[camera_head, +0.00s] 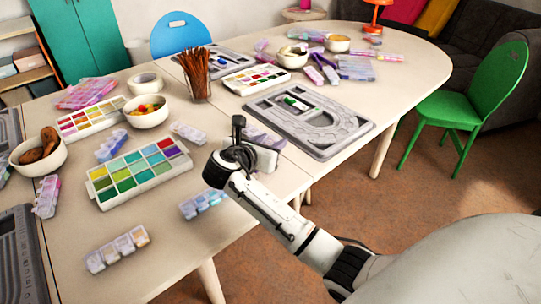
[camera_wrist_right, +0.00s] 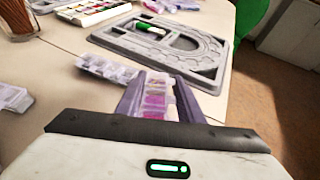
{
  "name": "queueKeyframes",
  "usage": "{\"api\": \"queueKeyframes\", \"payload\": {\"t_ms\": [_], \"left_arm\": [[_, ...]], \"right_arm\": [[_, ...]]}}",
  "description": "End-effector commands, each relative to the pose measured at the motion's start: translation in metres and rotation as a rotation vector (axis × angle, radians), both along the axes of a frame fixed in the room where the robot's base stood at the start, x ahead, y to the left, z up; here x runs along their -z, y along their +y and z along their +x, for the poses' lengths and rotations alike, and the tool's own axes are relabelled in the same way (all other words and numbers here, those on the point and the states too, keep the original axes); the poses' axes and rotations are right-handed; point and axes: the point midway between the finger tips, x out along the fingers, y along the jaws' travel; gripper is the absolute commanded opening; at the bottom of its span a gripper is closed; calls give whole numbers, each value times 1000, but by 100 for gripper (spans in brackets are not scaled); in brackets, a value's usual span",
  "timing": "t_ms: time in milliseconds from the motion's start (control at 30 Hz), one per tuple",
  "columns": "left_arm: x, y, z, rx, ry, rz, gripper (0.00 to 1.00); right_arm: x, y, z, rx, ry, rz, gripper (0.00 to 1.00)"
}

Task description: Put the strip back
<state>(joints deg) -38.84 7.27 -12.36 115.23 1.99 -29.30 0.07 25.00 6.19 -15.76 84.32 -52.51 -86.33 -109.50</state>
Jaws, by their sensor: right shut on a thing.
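My right gripper (camera_head: 245,152) is over the table near its front edge, left of the grey bead board (camera_head: 352,140). In the right wrist view the gripper (camera_wrist_right: 160,92) is shut on a small clear strip (camera_wrist_right: 158,100) of compartments with pink and pale contents, held between the two purple-grey fingers. The strip's lower end is hidden by the gripper body. The bead board also shows in the wrist view (camera_wrist_right: 222,80), beyond the held strip. Whether the strip touches the table cannot be told. My left gripper is not in view.
Other bead strips lie near: a purple-white one (camera_head: 188,133), a blue one (camera_head: 203,202) and an orange-white one (camera_head: 118,249). A green palette tray (camera_head: 138,198) is to the left. A cup of brown sticks (camera_head: 197,88) and a bead bowl (camera_head: 147,117) stand behind.

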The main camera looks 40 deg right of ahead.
Motion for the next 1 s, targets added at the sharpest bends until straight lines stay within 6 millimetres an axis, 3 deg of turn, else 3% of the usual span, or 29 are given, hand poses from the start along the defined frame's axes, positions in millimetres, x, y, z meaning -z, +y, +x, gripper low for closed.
{"api": "queueKeyframes", "payload": {"t_ms": [267, 600, 633, 733, 1000], "left_arm": [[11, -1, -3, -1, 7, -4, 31], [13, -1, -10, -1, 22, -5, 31], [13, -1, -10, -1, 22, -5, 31], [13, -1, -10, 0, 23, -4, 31], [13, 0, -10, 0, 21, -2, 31]], "right_arm": [[36, 0, 0, -2, 2, -1, 12], [37, 0, 0, -2, 1, -1, 12], [38, 0, 0, -2, 2, -1, 36], [38, 0, 0, -2, 1, -1, 52], [38, 0, 0, -2, 1, -1, 53]]}}
